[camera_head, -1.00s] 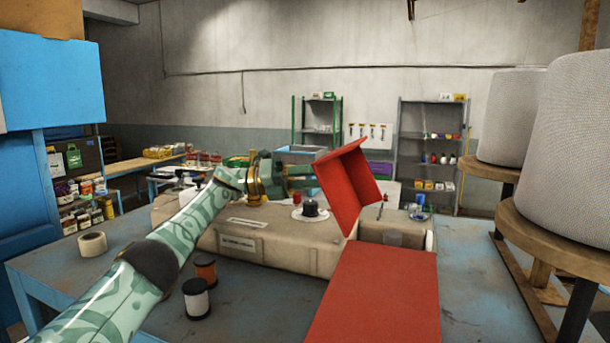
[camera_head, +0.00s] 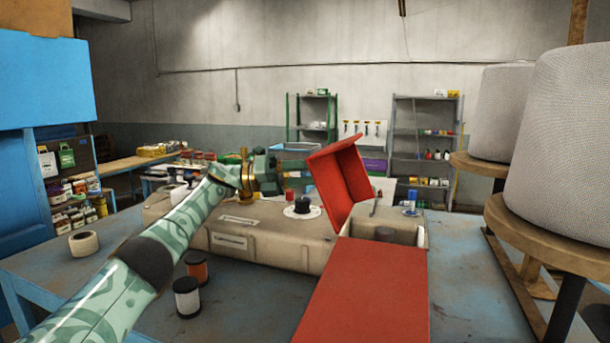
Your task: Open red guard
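The red guard (camera_head: 341,181) is a box-like cover standing raised and tilted at the right part of a beige machine (camera_head: 270,232). Its hollow side faces right. My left arm reaches in from the left, and my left gripper (camera_head: 277,170) is above the machine, left of the guard. A small gap shows between the gripper and the guard. The fingers are too small and too much hidden to tell open from shut. My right gripper is not in view.
Large grey cones (camera_head: 565,130) stand on wooden discs at right.

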